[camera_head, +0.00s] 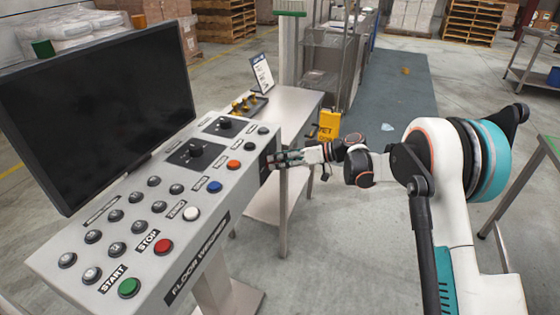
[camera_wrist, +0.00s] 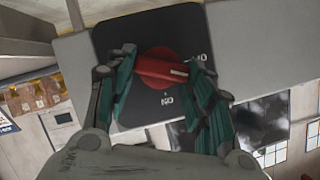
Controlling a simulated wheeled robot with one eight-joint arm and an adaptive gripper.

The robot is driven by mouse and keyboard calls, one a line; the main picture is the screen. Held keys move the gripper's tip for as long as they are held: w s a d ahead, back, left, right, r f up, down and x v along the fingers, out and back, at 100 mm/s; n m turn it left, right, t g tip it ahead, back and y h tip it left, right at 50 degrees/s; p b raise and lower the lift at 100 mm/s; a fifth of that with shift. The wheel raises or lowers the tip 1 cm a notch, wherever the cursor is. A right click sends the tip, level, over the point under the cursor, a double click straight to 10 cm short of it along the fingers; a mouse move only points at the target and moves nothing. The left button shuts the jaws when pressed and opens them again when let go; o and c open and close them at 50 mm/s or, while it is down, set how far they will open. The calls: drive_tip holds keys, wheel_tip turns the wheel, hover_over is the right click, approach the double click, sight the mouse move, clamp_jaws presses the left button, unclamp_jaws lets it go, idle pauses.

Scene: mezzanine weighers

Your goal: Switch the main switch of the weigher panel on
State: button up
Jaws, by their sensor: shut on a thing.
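The weigher panel (camera_head: 150,215) is a grey sloped console with several buttons and a dark screen above. Its main switch is a red rotary handle (camera_wrist: 160,68) on a black square plate (camera_wrist: 128,38), seen close in the wrist view. In the head view the dark plate (camera_head: 264,170) is on the panel's right end face, and the handle is hidden by my gripper (camera_head: 274,158). In the wrist view my gripper (camera_wrist: 164,64) has its teal-padded fingers closed on both ends of the handle. The handle lies nearly crosswise; white lettering shows beside and below it.
A metal table (camera_head: 292,105) stands behind the panel's right end, with a small sign (camera_head: 262,73) on it. A yellow box (camera_head: 329,124) stands beyond my gripper. Another table edge (camera_head: 520,185) is at far right. Open floor lies around my arm.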

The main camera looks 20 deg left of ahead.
drive_tip(key=m+g, duration=0.1)
drive_tip(key=m, duration=0.2)
drive_tip(key=m+g+y+b, duration=0.1)
drive_tip(key=shift+w+f+m+g, duration=0.3)
drive_tip(key=shift+w+f, duration=0.05)
drive_tip(key=shift+f, duration=0.05)
drive_tip(key=m, duration=0.1)
drive_tip(key=m+g+y+b, duration=0.1)
drive_tip(key=m, duration=0.1)
drive_tip(key=m+y, duration=0.1)
drive_tip(key=m, duration=0.1)
drive_tip(key=shift+w+f+g, duration=0.1)
drive_tip(key=shift+f+g, duration=0.2)
drive_tip(key=shift+m, duration=0.3)
drive_tip(key=o, duration=1.1)
drive_tip(key=shift+c, duration=0.2)
drive_tip(key=v, duration=1.2)
drive_tip(key=shift+f, duration=0.1)
